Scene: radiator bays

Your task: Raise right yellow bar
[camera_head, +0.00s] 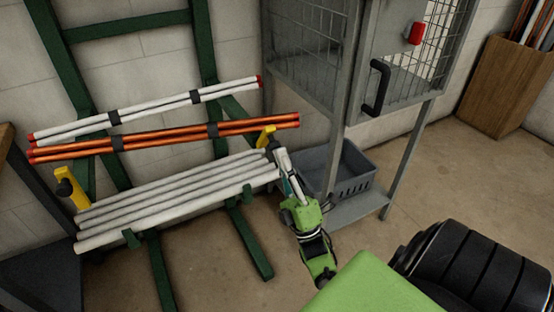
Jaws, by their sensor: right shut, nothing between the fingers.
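The right yellow bar (266,136) shows as a short yellow piece at the right end of the rack, just above the white pipes. Its lower part is hidden behind my gripper. The left yellow bar (73,190) stands tilted at the left end of the white pipes (175,195), with a black knob on it. My right gripper (276,158) is shut and empty, right beside the right yellow bar at the pipes' right end. I cannot tell whether it touches the bar. My left gripper is not in view.
Orange pipes (165,138) and thinner white pipes (150,108) lie higher on the green rack (158,270). A grey wire cage (310,45) with a black handle stands right of the rack. A grey crate (355,176) sits on its low shelf, close to my right arm.

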